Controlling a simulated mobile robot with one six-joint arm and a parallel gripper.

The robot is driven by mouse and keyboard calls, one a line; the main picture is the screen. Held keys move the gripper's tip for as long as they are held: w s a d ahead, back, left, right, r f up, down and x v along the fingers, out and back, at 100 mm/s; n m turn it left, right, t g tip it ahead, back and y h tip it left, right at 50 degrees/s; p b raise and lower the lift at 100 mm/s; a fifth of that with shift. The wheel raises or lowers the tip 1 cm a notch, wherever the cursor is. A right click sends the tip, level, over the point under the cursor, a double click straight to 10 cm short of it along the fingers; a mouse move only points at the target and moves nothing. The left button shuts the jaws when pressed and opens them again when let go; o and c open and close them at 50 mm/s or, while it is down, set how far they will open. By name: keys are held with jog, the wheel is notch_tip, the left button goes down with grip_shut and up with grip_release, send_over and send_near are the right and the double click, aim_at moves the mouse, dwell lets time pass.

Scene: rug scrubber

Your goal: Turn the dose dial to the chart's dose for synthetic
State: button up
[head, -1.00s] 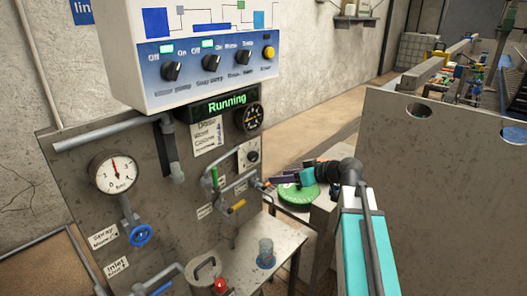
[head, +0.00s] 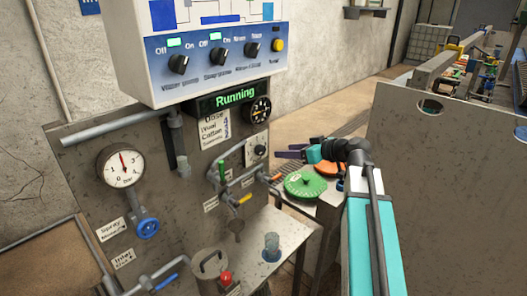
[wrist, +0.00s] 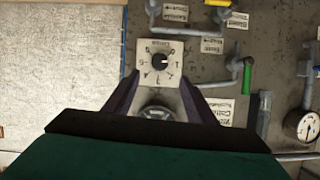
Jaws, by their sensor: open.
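The dose dial (wrist: 160,62) is a black round knob on a pale square plate with marks around it. The wrist view is upside down; the knob's light mark appears toward picture right there. The dial also shows on the panel in the head view (head: 257,152). My gripper (wrist: 157,86) is open and empty, with its dark purple fingers apart on either side of the plate's lower part in the wrist view. In the head view my gripper (head: 279,154) is just right of the dial, at about its height. The chart (head: 214,128) lists Dose, Wool, Cotton and Synthetic; its figures are too small to read.
A black gauge (head: 258,109) sits above the dial. Pipes with a green-handled valve (head: 224,172) and a yellow handle (head: 244,198) lie left of and below it.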

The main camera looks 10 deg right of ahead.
aim_at(262, 152)
jog(key=p+x, duration=0.3)
jog(key=x, duration=0.7)
jog(key=shift+w+a, duration=0.15)
jog(key=shift+w, duration=0.1)
jog(key=shift+w+a+f+p, duration=0.4)
jog(key=shift+w+a+f, duration=0.05)
jog(key=shift+w, duration=0.05)
jog(key=shift+c, duration=0.4)
jog(key=c, duration=1)
jog(key=shift+o, duration=0.2)
jog(key=shift+a, duration=0.25)
jog(key=shift+d+f+b, duration=0.15)
jog(key=shift+b, duration=0.15)
